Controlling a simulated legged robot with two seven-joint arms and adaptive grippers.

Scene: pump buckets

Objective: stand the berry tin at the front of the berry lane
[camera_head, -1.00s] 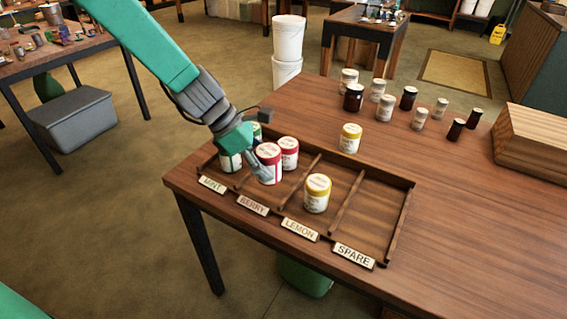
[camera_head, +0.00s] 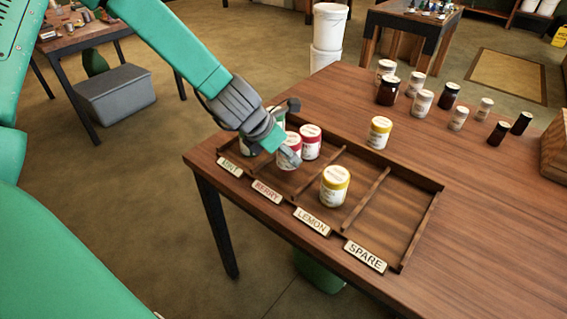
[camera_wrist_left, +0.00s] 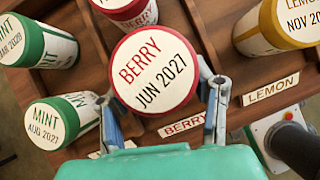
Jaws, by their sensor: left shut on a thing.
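My left gripper (camera_wrist_left: 165,115) is shut on a berry tin, whose white lid reads BERRY JUN 2027 (camera_wrist_left: 153,72). In the head view this red-and-white tin (camera_head: 290,162) is upright at the front part of the berry lane, behind the BERRY plate (camera_head: 266,191); the gripper partly covers it. I cannot tell whether its base touches the lane floor. A second berry tin (camera_head: 311,142) stands right behind it, and its lid edge shows at the top of the left wrist view (camera_wrist_left: 118,5). My right gripper is not in view.
Green mint tins (camera_wrist_left: 45,122) stand in the lane to the left. A yellow lemon tin (camera_head: 335,187) stands in the lemon lane, another (camera_head: 379,132) behind the rack. The spare lane (camera_head: 390,215) is empty. Several jars (camera_head: 422,102) stand at the table's back.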

